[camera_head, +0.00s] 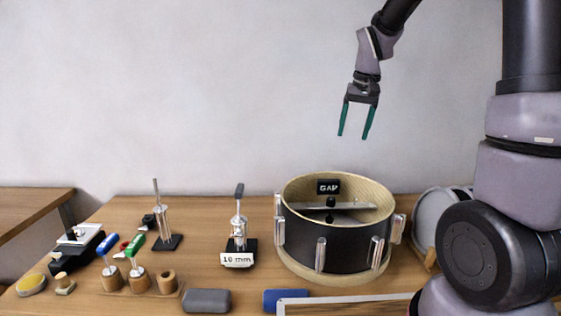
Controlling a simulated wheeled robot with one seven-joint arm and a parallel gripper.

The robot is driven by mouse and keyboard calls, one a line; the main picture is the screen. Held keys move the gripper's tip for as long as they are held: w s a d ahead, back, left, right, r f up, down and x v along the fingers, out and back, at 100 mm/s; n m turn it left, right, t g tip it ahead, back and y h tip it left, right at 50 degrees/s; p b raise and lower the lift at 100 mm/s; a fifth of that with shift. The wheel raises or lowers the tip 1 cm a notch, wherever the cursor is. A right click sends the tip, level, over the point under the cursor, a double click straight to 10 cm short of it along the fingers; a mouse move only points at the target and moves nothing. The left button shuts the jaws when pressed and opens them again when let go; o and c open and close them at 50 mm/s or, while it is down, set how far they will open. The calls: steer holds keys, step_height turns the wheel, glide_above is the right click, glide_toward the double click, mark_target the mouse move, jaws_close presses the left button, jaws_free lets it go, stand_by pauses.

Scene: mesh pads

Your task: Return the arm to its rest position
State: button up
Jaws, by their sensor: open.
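My gripper (355,136) hangs at the upper right of the head view with its two green fingers pointing down. The fingers are apart and nothing is between them. It is in the air in front of the plain wall, above the drum (330,255) as seen in the picture, and touches nothing. My arm reaches in from the top right. The drum stands on the wooden table, open at the top, with a black tag marked "GAP" and a metal bar visible inside.
A tool with a "10 mm" label (238,260) and a metal stand (162,225) stand left of the drum. A wooden holder (138,281) carries blue- and green-handled tools. A grey pad (206,301) and blue pad (284,300) lie in front. Round grey discs (431,213) stand at right.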

steer(key=s+d+r+t, duration=0.1)
steer(key=s+r, duration=0.2)
steer(key=s, duration=0.4)
steer(key=s+d+r+m+t, duration=0.1)
steer(key=s+r+t, duration=0.1)
steer(key=s+r, duration=0.2)
steer(key=s+d+r+m+t+y, duration=0.1)
steer(key=s+r, duration=0.2)
steer(key=s, duration=0.8)
steer(key=shift+r+t, duration=0.15)
steer(key=shift+t, duration=0.25)
steer(key=n+g+h, duration=0.2)
steer(key=n+g, duration=0.5)
steer(key=n, duration=0.2)
glide_above(331, 198)
step_height(331, 198, down, 26)
step_height(331, 198, down, 10)
steer(key=shift+r, duration=0.1)
